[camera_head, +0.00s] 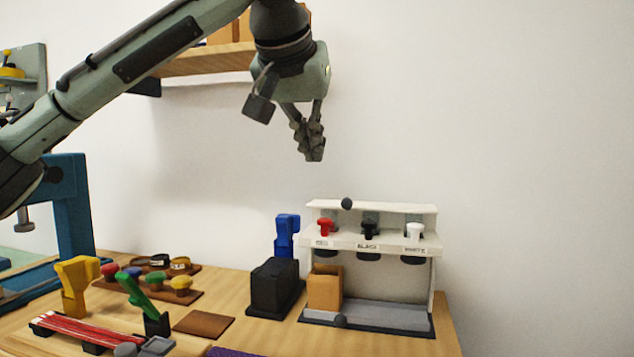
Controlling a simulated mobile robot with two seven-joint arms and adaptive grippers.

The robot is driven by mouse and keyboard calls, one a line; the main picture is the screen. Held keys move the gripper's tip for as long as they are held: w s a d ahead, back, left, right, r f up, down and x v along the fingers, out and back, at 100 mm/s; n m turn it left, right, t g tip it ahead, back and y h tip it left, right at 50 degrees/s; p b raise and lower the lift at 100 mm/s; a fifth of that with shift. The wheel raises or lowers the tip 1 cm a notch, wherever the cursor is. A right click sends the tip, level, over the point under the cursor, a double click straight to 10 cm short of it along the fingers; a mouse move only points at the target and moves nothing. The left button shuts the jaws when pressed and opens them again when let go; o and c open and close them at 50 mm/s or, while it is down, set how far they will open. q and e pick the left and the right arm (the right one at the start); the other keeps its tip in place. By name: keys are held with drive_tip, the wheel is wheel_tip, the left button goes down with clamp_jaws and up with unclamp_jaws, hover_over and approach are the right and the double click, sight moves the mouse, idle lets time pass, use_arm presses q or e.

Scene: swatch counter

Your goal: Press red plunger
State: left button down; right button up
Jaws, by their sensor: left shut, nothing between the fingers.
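The red plunger (325,226) stands up from the shelf of a white dispenser rack (386,242) at the right of the counter. A black plunger (370,228) and a white plunger (414,231) stand to its right on the same shelf, with labels on the front below them. My left gripper (314,158) is shut and empty, pointing down. It is in the air above the rack, apart from the red plunger. My right gripper is not in view.
An orange-brown box (324,287) sits on the rack's base below the red plunger. A black block (276,287) and a blue object (287,234) stand left of the rack. Several coloured knobs, a yellow object (77,284) and red strips (88,331) are further left. A wooden shelf (207,61) hangs behind my arm.

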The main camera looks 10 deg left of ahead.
sight(326, 218)
use_arm(q)
drive_tip(key=shift+r, duration=0.2)
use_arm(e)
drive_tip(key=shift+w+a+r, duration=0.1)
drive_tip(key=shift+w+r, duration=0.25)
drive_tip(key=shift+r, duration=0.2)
use_arm(q)
drive_tip(key=shift+f, duration=0.1)
